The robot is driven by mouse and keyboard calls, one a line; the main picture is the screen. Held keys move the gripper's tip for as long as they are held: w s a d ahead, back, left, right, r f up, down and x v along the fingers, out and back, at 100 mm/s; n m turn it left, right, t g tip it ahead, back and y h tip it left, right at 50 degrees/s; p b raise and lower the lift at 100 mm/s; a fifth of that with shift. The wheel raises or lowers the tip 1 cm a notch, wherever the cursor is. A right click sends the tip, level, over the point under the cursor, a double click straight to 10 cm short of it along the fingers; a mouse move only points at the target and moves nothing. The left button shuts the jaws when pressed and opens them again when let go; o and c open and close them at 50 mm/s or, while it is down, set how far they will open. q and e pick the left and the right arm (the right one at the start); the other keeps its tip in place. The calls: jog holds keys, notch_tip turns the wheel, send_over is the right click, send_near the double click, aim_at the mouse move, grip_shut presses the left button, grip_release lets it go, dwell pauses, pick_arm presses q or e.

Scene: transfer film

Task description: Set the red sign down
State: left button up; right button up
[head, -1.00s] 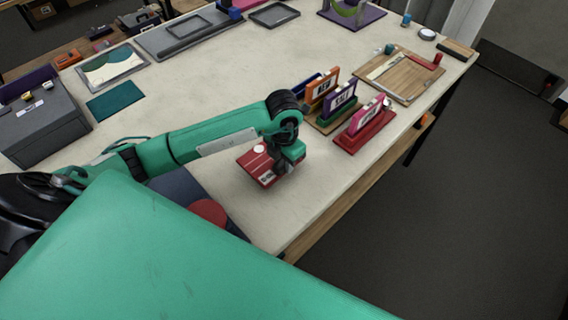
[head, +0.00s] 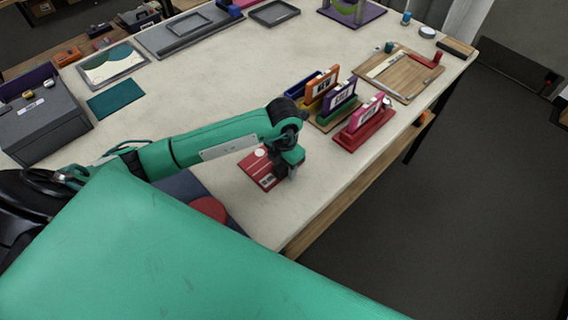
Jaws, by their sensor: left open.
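The red sign (head: 256,167) appears to lie on the pale tabletop in the head view, near the table's front part. It has a white round mark and a small white label. My left gripper (head: 281,175) is open, low at the sign's right edge. The gripper hides part of the sign's right side, so I cannot tell whether they touch. My right gripper is not in view.
Orange, purple and pink signs stand in holders to the right, the pink one in a red holder (head: 364,133). A wooden board (head: 405,75) lies beyond them. A dark teal mat (head: 115,99) and a grey box (head: 42,125) are at left. The table's middle is clear.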

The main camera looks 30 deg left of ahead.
pick_arm(q)
jog(key=shift+r+b, duration=0.35)
jog(key=shift+r, duration=0.1)
notch_tip(320, 180, up, 11)
jog(key=b, duration=0.3)
jog(key=shift+r, duration=0.15)
jog(key=shift+s, duration=0.1)
